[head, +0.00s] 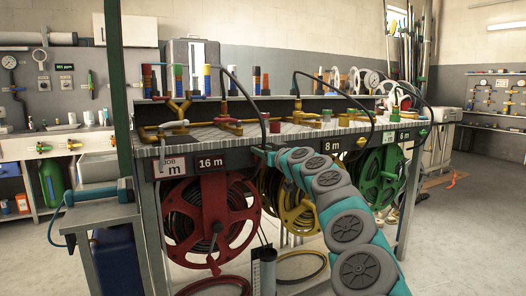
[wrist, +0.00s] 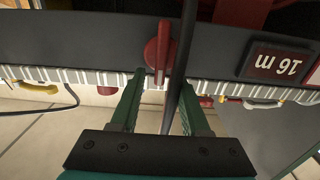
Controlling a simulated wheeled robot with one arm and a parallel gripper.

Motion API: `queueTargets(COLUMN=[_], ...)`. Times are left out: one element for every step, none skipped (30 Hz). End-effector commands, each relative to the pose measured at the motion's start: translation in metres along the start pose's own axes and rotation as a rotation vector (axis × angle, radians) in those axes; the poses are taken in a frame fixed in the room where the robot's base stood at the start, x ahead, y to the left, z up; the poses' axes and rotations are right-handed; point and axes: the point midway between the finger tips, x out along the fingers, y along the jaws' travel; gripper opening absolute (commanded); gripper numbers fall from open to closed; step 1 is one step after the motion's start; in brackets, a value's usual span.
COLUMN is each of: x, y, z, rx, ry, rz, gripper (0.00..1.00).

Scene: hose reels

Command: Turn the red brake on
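The red brake (wrist: 158,48) is a red lever with a rounded hub on the black front rail. In the wrist view, which is upside down, it lies nearly along the picture's vertical. My gripper (wrist: 162,78) is open, with its green fingers on either side of the lever's lower end in the picture. I cannot tell whether either finger touches it. A dark hose (wrist: 184,55) passes by the right finger. In the head view my gripper (head: 262,152) is at the rail right of the 16 m sign (head: 211,162), and the brake cannot be made out clearly.
Below the rail hang a red reel (head: 180,210), a yellow reel (head: 272,195) and a green reel (head: 373,180). A yellow lever (head: 361,142) sits farther right. Pipes and hoses crowd the bench top (head: 220,138).

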Motion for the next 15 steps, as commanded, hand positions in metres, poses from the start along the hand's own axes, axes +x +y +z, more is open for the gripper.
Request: queueTargets(x=[-0.0001, 0.0, -0.0001, -0.0001, -0.0001, -0.0001, -0.0001, -0.0002, -0.0001, -0.0001, -0.0001, -0.0001, -0.0001, -0.0001, -0.0001], y=[0.0002, 0.0002, 0.0003, 0.0003, 0.0003, 0.0003, 0.0004, 0.0004, 0.0003, 0.0003, 0.0004, 0.0003, 0.0003, 0.0003, 0.0004], z=[0.0, 0.0001, 0.0, 0.0, 0.0, 0.0, 0.0, 0.0, 0.0001, 0.0001, 0.0002, 0.0003, 0.0004, 0.0004, 0.0004], rx=[0.0, 0.0, 0.0, 0.0, 0.0, 0.0, 0.0, 0.0, 0.0, 0.0, 0.0, 0.0, 0.0, 0.0, 0.0], ry=[0.0, 0.0, 0.0, 0.0, 0.0, 0.0, 0.0, 0.0, 0.0, 0.0, 0.0, 0.0, -0.001, -0.001, -0.001], rz=[0.0, 0.0, 0.0, 0.001, 0.001, 0.001, 0.001, 0.001, 0.001, 0.001, 0.001, 0.0, 0.0, 0.001, 0.001], gripper=[0.4, 0.36, 0.32, 0.28, 0.25, 0.2, 0.17, 0.14, 0.09, 0.06, 0.02, 0.0, 0.0, 0.0, 0.0])
